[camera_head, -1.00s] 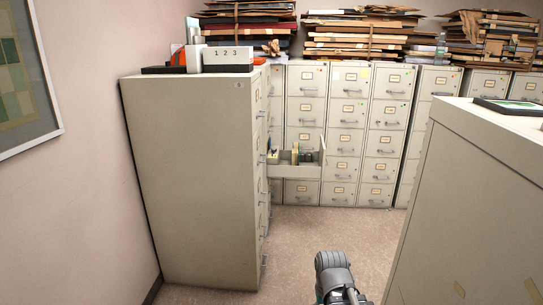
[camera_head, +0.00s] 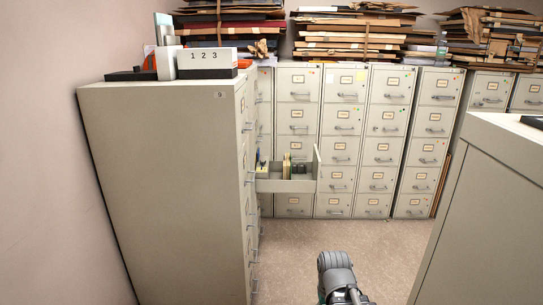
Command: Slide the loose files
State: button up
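An open drawer (camera_head: 300,186) sticks out to the right from the large grey cabinet (camera_head: 165,180) on the left. Inside it, upright files (camera_head: 287,166) in tan and green stand near the middle, with dark items (camera_head: 300,169) to their right and a pale item with a dark top (camera_head: 263,168) at the left. Much of the drawer's inside is hidden by its side wall. Part of my arm (camera_head: 337,275) shows at the bottom centre, well short of the drawer. My gripper's fingertips cannot be made out.
A row of filing cabinets (camera_head: 341,145) lines the back wall, with stacked folders (camera_head: 355,38) on top. Another cabinet (camera_head: 490,215) blocks the right. The floor (camera_head: 295,240) between is clear.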

aim_at(286, 164)
jog(key=z, duration=0.1)
jog(key=i, duration=1.5)
jog(key=z, duration=0.35)
jog(key=i, duration=2.15)
jog(key=z, duration=0.15)
